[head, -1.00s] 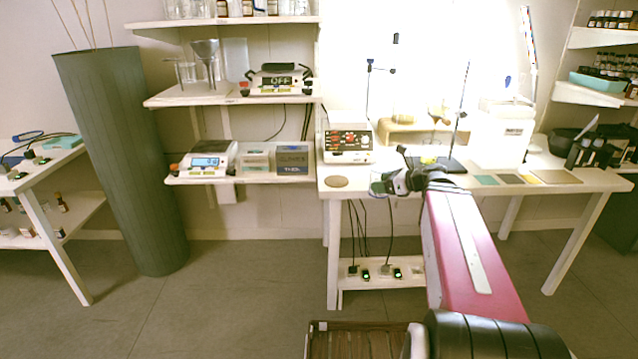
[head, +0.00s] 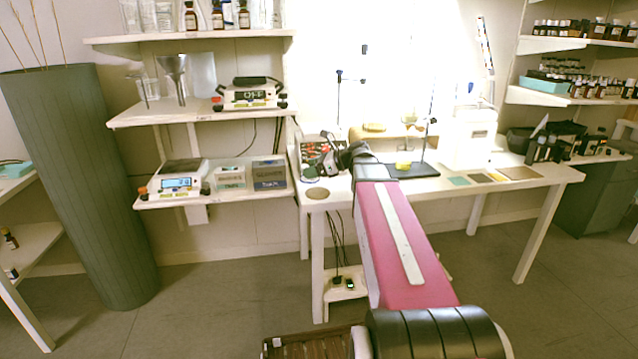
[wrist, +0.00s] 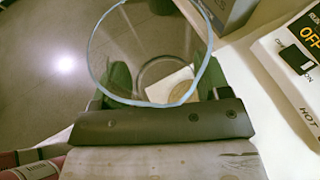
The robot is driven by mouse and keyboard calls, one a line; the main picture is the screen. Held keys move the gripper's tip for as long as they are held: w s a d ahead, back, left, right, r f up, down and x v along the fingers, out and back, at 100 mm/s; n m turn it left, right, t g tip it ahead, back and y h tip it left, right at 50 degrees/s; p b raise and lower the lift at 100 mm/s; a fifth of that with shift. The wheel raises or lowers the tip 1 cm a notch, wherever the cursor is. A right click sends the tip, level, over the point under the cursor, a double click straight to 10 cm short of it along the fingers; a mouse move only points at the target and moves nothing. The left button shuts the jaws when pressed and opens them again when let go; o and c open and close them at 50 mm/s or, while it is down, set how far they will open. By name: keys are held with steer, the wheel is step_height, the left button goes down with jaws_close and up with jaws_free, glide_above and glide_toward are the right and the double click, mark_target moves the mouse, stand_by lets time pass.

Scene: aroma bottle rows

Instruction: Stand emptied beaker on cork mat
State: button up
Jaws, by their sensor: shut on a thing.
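My gripper (head: 311,172) is shut on a clear glass beaker (wrist: 150,35), whose bluish rim and see-through wall fill the top of the wrist view between the green fingers. The beaker looks empty of liquid; a pale patch shows through it. In the head view the beaker is too small and clear to make out well. The cork mat (head: 317,193) is a round brown disc at the left front corner of the white table (head: 430,190). My gripper is above and slightly behind the mat in the picture, with the beaker apart from the mat as far as I can tell.
A white device with red knobs (head: 312,147) stands right behind my gripper, partly hidden. A white device edge marked OFF (wrist: 296,60) is close on the right in the wrist view. Coloured squares (head: 481,178) lie right of my arm. A shelf with a scale (head: 178,183) is at left.

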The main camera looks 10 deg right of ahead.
steer(key=w+d+f, duration=0.2)
steer(key=d, duration=0.1)
steer(key=shift+w+d+f, duration=0.1)
steer(key=shift+w+f, duration=0.2)
steer(key=shift+w, duration=0.1)
steer(key=shift+f, duration=2.05)
steer(key=shift+f, duration=0.1)
steer(key=o, duration=1)
steer(key=shift+s+d+r, duration=0.1)
steer(key=shift+d+r, duration=0.1)
steer(key=v, duration=1.1)
steer(key=shift+s+d+r, duration=0.1)
steer(key=shift+d, duration=0.15)
